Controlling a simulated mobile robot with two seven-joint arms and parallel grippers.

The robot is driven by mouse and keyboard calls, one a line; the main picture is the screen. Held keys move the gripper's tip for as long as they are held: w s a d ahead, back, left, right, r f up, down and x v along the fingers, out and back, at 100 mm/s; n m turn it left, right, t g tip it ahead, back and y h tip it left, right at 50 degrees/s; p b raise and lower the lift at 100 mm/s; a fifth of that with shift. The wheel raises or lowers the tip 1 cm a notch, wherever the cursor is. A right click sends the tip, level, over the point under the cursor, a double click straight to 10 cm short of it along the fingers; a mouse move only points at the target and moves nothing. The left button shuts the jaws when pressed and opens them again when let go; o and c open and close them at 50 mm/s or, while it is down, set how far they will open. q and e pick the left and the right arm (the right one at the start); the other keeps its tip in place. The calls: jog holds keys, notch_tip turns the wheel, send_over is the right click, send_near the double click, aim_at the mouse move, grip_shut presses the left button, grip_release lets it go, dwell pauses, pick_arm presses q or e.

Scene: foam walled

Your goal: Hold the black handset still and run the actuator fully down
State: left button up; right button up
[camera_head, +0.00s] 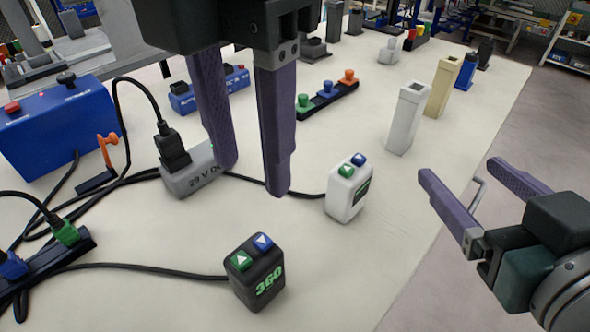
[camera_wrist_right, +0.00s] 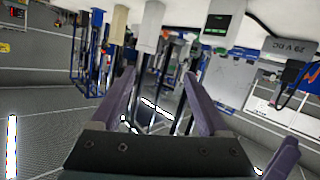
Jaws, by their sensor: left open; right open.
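The black handset (camera_head: 255,272) stands on the bench at the front centre in the head view. My left gripper (camera_head: 250,180) hangs open and empty, pointing down, above and behind the black handset. My right gripper (camera_head: 460,172) is open and empty beyond the bench's right edge; its fingers also show in the right wrist view (camera_wrist_right: 160,75). Several columns stand on the right: white (camera_head: 403,122), beige (camera_head: 441,85) and blue (camera_head: 466,71). I cannot tell which is the actuator.
A white handset (camera_head: 348,190) stands behind and right of the black one. A grey "29 V DC" box (camera_head: 188,178), a blue box (camera_head: 60,125) and a plug strip (camera_head: 45,268) with cables crowd the left. The bench is clear right of the black handset.

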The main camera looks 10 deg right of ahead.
aim_at(269, 283)
jog(key=shift+o, duration=1.4)
jog(key=a+f+n+y, duration=0.2)
jog(key=a+y, duration=0.3)
jog(key=a, duration=0.3)
jog(key=shift+s+n+t+y, duration=0.3)
jog(key=shift+s+n, duration=0.15)
jog(key=shift+n, duration=0.45)
jog(key=s+a+f+n+g+y, duration=0.1)
jog(key=a, duration=0.1)
jog(key=s+a+f+n+g+y, duration=0.1)
jog(key=s+a+f+y, duration=0.1)
jog(key=a, duration=0.1)
jog(key=s+a+f+n+g+y, duration=0.1)
jog(key=s+a+f+g, duration=0.1)
jog(key=shift+s+a+f+y, duration=0.15)
jog(key=shift+a+y, duration=0.1)
jog(key=shift+y, duration=0.15)
jog(key=shift+a+f+n, duration=0.25)
jog(key=shift+n, duration=0.05)
jog(key=x, duration=0.7)
jog(key=shift+a, duration=0.2)
jog(key=shift+w+a, duration=0.3)
jog(key=shift+w, duration=0.1)
jog(key=shift+w+a+f, duration=0.15)
jog(key=shift+w+f, duration=0.3)
jog(key=shift+f, duration=0.05)
